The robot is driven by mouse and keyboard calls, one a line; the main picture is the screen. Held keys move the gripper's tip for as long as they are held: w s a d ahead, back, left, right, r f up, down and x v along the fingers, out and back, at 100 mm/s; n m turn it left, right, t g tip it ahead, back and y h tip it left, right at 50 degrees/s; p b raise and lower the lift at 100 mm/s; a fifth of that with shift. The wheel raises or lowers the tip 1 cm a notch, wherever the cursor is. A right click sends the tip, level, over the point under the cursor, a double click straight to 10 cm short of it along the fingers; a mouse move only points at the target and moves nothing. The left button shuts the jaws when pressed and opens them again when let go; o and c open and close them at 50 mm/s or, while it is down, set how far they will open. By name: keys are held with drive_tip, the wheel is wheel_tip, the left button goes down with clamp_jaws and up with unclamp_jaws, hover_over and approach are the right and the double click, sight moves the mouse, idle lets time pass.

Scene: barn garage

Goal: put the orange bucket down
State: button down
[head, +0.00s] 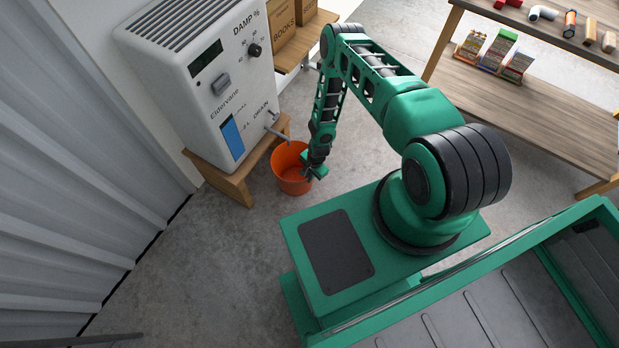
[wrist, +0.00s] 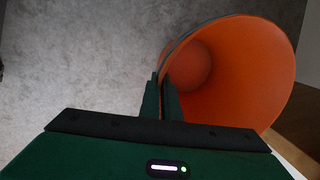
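The orange bucket (head: 286,162) is beside the low wooden stand, below and near the drain spout (head: 279,134) of the white dehumidifier. My gripper (head: 314,173) is at the bucket's right side in the head view. In the wrist view the two dark green fingers (wrist: 161,82) are close together with the bucket's rim between them. The bucket's open mouth (wrist: 245,65) faces the wrist camera and its inside looks empty. I cannot tell whether its base touches the floor.
The white dehumidifier (head: 196,75) stands on a wooden stand (head: 228,183) left of the bucket. Bare concrete floor (head: 205,250) lies in front. A wooden shelf unit (head: 530,95) is at the right, and cardboard boxes (head: 293,22) are behind.

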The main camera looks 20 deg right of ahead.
drive_tip(key=c, duration=2)
unclamp_jaws()
